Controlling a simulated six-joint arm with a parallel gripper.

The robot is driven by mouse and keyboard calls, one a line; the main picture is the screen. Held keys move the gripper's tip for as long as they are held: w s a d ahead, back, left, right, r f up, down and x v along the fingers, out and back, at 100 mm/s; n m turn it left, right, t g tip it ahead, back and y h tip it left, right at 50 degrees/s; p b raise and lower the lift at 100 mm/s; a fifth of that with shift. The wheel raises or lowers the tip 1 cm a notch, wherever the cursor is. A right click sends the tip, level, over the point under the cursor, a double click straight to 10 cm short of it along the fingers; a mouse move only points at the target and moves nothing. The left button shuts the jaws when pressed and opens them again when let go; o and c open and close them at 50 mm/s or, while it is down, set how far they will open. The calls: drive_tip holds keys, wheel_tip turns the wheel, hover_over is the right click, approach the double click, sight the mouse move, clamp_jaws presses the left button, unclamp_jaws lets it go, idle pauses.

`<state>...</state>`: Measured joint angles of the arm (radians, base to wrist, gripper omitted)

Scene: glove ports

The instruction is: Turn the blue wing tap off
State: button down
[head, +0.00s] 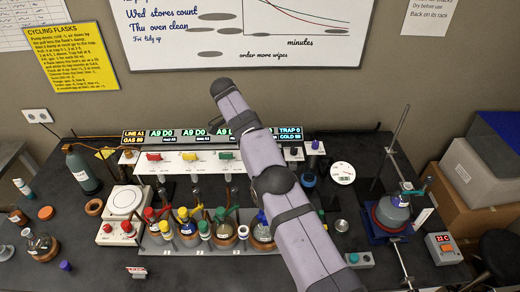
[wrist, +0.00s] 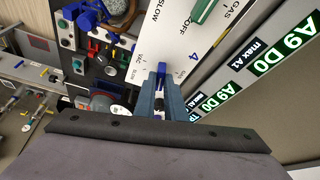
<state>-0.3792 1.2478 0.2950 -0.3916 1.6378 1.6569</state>
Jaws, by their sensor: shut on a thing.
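The blue wing tap (wrist: 161,67) shows as a small blue piece between my fingertips in the wrist view. My gripper (wrist: 162,76) is shut on it, with its two blue-grey fingers on either side. The tap sits on a white panel (wrist: 178,42) by a printed 4, with VAC and SLOW marks nearby. The fingers cover most of the tap, and I cannot tell its exact angle. In the head view my arm hides the tap and my gripper; the same white panel (head: 171,167) runs off to the left.
Red (head: 153,156), yellow (head: 190,155) and green (head: 226,155) taps stand on the panel; the green tap (wrist: 204,10) is close to my gripper. Several flasks stand in front. A lit display strip (head: 190,132) runs behind. A stand with a flask (head: 392,210) is at right.

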drive_tip(key=shift+r, duration=0.1)
idle(0.4)
drive_tip(key=c, duration=1.8)
unclamp_jaws()
drive_tip(key=shift+w, duration=0.1)
drive_tip(key=shift+n+t, duration=0.3)
drive_tip(key=shift+n, duration=0.3)
